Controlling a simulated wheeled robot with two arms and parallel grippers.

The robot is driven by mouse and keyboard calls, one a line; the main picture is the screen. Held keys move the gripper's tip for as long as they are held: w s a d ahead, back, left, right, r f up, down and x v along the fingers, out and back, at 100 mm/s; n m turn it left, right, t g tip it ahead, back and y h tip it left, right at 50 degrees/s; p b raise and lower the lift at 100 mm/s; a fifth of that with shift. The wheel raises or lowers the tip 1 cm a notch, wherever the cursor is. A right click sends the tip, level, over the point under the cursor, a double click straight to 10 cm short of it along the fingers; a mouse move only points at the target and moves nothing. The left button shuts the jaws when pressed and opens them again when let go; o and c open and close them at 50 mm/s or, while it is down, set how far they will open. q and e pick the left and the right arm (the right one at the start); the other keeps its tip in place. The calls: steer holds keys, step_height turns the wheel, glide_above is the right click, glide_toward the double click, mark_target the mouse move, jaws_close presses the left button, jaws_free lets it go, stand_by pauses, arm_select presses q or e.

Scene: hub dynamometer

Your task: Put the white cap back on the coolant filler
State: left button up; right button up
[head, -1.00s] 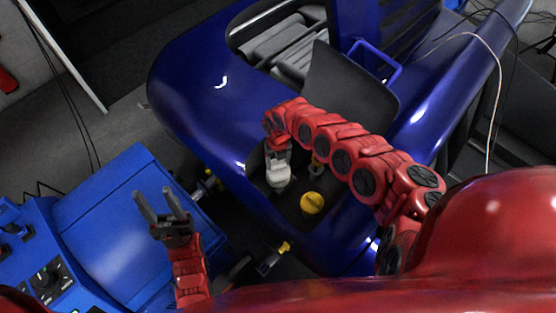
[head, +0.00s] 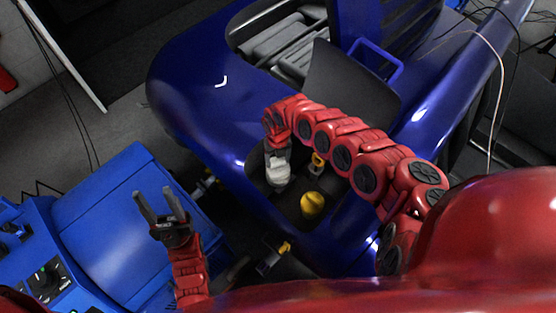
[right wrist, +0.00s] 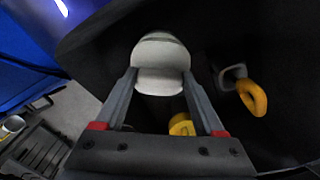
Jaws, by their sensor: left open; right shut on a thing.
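The white cap (head: 278,178) is in the dark recess of the blue bodywork, at the tip of my right gripper (head: 277,160). In the right wrist view the white cap (right wrist: 160,62) sits between the fingertips of my right gripper (right wrist: 159,78), which is shut on it. The coolant filler cannot be told apart from the cap; whether they touch is hidden. My left gripper (head: 160,208) is open and empty, above the blue cabinet at the left and well apart from the cap.
A yellow cap (head: 312,205) stands in the recess, in front and right of the white cap. The blue bodywork (head: 190,85) surrounds the recess. A blue cabinet (head: 110,220) stands left.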

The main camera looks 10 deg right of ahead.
mark_target(278, 161)
stand_by(0.6)
steer(key=shift+f+b, duration=0.65)
steer(key=shift+b, duration=0.1)
steer(key=o, duration=1.1)
steer(key=shift+r, duration=0.1)
step_height(278, 161, up, 11)
steer(key=p, duration=0.8)
steer(key=shift+p, duration=0.4)
steer(key=shift+s, duration=0.1)
